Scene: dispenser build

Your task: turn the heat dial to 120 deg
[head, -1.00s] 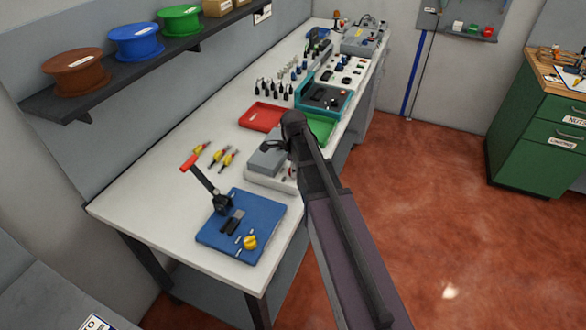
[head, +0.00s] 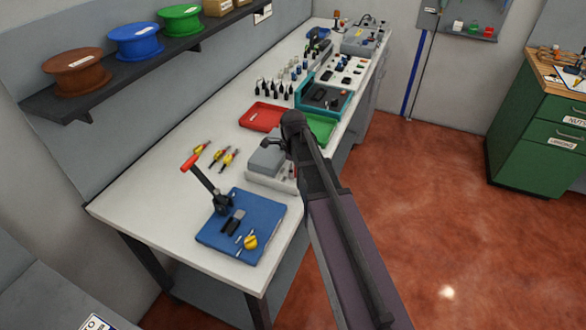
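I cannot make out a heat dial or its scale. A grey and white bench unit (head: 265,161) stands near the front edge of the bench, partly hidden by my arm. My gripper (head: 266,143) is a small dark shape at the unit's upper back edge, left of my wrist. I cannot tell whether it touches anything, and its fingers are too small to read as open or shut.
A blue plate (head: 222,251) with a red-handled lever (head: 204,180) and a yellow part (head: 250,242) lies in front. A red tray (head: 262,117), a green tray (head: 322,129) and a teal unit (head: 323,97) stand behind. Yellow-handled tools (head: 222,157) lie left. Red floor is clear right.

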